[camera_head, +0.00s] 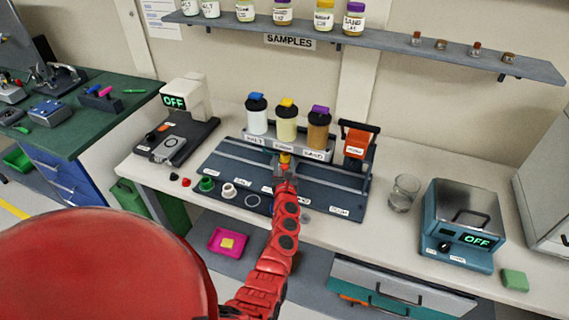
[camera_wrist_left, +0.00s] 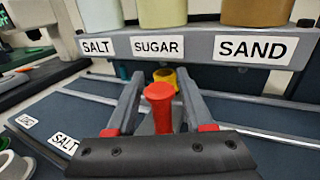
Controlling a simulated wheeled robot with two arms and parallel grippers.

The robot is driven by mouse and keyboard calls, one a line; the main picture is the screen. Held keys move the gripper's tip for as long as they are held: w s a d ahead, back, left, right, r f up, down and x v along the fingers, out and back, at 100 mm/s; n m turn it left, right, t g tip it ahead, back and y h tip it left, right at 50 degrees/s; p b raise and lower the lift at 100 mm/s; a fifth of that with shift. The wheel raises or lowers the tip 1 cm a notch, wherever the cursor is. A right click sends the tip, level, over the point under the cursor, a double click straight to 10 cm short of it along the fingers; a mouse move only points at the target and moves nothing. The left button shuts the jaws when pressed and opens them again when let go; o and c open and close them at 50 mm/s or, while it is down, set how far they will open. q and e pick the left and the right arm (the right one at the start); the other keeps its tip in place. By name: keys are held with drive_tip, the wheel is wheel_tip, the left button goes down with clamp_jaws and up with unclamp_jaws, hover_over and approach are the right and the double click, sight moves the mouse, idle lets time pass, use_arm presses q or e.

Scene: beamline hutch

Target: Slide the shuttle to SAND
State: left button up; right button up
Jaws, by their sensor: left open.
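The shuttle shows as a red knob (camera_wrist_left: 160,105) with a yellow cup (camera_wrist_left: 166,76) just beyond it. The yellow cup also shows in the head view (camera_head: 285,158), below the SUGAR hopper (camera_head: 287,127). The shuttle's base is mostly hidden by my left arm. My left gripper (camera_wrist_left: 160,82) is open, with one finger on each side of the red knob; contact cannot be told. The SAND hopper (camera_head: 318,132) stands to the right of SUGAR, and the SALT hopper (camera_head: 257,117) to its left. My right gripper is not in view.
The dark railed base (camera_head: 236,160) extends right to an orange-handled unit (camera_head: 357,142). Small green and white rings (camera_head: 228,190) lie at the base's front left.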

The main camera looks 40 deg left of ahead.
use_arm(q)
clamp_jaws()
idle(1.4)
